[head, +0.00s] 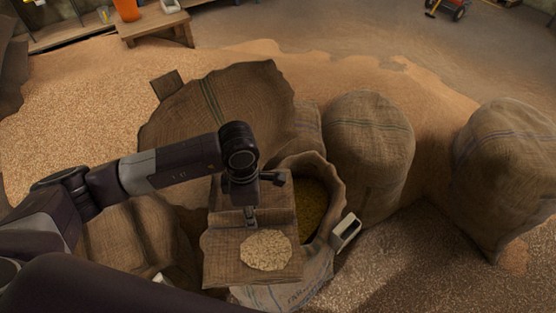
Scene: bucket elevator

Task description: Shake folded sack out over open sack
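The folded sack (222,270) is brown burlap, with a fold across it and a round patch of pale grain (266,250) on its near half. It lies beside the open sack (331,190), covering part of its left side. The open sack stands with its mouth up and shows dark yellow-brown grain (313,200) inside. My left gripper (251,222) points down at the folded sack's fold, with its tips at the cloth. I see the fingers nearly edge-on, so their opening and any grip are unclear. My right gripper is not in view.
A pale scoop (345,232) is at the open sack's right rim. Full sacks stand to the right (370,145) and far right (505,175). A large sack (225,110) lies behind. Loose grain (80,115) covers the floor. A wooden bench (152,22) stands at the back.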

